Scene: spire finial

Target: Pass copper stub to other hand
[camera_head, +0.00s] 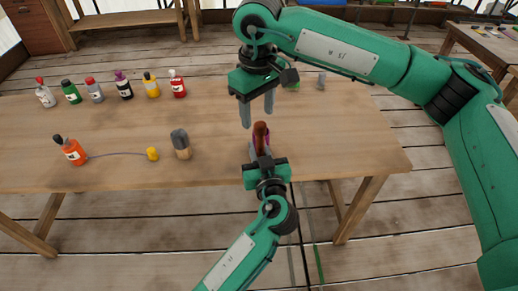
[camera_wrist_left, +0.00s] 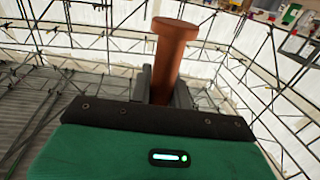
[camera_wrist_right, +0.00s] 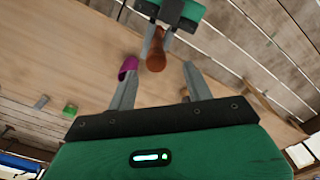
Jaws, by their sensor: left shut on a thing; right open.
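The copper stub (camera_head: 260,133) is a reddish-brown rod with a wider, flat round head. My left gripper (camera_head: 262,151) is shut on it and holds it upright, head up, near the table's front edge. In the left wrist view the stub (camera_wrist_left: 175,60) rises between the fingers; its lower end is hidden. My right gripper (camera_head: 257,110) is open and empty, fingers pointing down, just above and slightly behind the stub. In the right wrist view the stub (camera_wrist_right: 156,52) lies beyond the open fingertips, between their lines, apart from both, with the left gripper (camera_wrist_right: 168,30) behind it.
The wooden table (camera_head: 330,140) has a row of several bottles (camera_head: 124,88) at back left. An orange bottle (camera_head: 72,151), a yellow piece (camera_head: 152,154) and a grey-topped block (camera_head: 181,146) stand nearer. A purple thing (camera_wrist_right: 128,67) is close to the stub.

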